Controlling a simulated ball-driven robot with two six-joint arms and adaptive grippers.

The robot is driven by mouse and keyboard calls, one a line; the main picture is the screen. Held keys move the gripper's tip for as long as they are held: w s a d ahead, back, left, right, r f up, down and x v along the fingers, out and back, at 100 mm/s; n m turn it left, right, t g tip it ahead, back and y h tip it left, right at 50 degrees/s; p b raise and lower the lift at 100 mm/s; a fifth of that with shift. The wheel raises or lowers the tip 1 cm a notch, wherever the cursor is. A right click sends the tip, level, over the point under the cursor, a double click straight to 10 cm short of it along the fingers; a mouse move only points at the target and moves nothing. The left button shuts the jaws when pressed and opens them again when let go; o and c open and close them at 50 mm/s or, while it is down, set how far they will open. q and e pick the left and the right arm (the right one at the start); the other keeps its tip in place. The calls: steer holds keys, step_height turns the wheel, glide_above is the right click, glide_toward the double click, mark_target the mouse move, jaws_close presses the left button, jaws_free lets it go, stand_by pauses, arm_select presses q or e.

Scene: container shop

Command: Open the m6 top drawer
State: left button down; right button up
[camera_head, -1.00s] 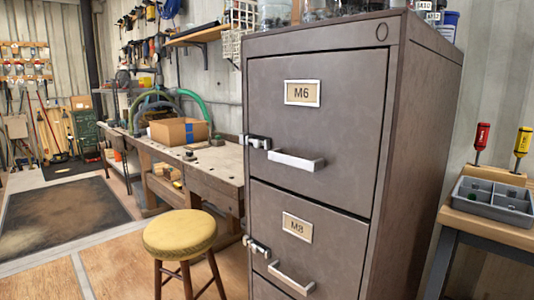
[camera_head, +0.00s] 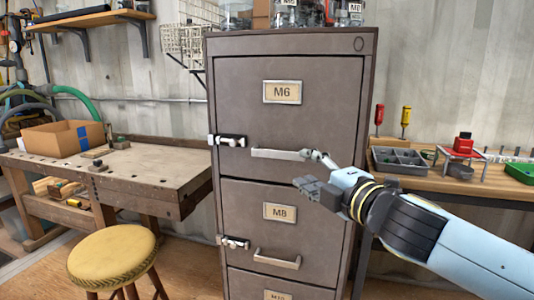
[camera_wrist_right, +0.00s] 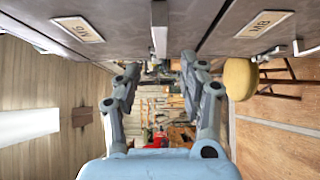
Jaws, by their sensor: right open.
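The grey metal cabinet's top drawer (camera_head: 250,110) carries an M6 label (camera_head: 282,92) and looks shut, flush with the front. Its silver bar handle (camera_head: 277,153) lies level below the label. My right gripper (camera_head: 308,171) is open and empty at the handle's right end, one finger above handle height and one below. In the right wrist view, the handle (camera_wrist_right: 159,30) shows ahead of the spread fingers (camera_wrist_right: 160,70), roughly between them. I cannot tell whether a finger touches it. A latch (camera_head: 228,141) sits at the drawer's left edge. My left gripper is not in view.
Below is the M8 drawer (camera_head: 245,213) with its own handle (camera_head: 277,259). A yellow-topped stool (camera_head: 112,253) and wooden workbench (camera_head: 130,175) stand left. A bench with a grey tray (camera_head: 398,160) and screwdrivers stands right, behind my right arm.

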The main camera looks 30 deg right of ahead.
mark_target(283, 156)
steer(key=w, duration=0.3)
steer(key=w+p, duration=0.1)
steer(key=w, duration=0.2)
steer(key=w+p, duration=0.1)
steer(key=w, duration=0.2)
steer(key=shift+d, duration=0.4)
steer(key=shift+w, duration=0.4)
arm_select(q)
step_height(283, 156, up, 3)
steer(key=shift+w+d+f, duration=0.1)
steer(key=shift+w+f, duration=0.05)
arm_select(e)
steer(key=shift+c, duration=0.2)
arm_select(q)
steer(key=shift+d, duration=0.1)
arm_select(e)
jaws_close()
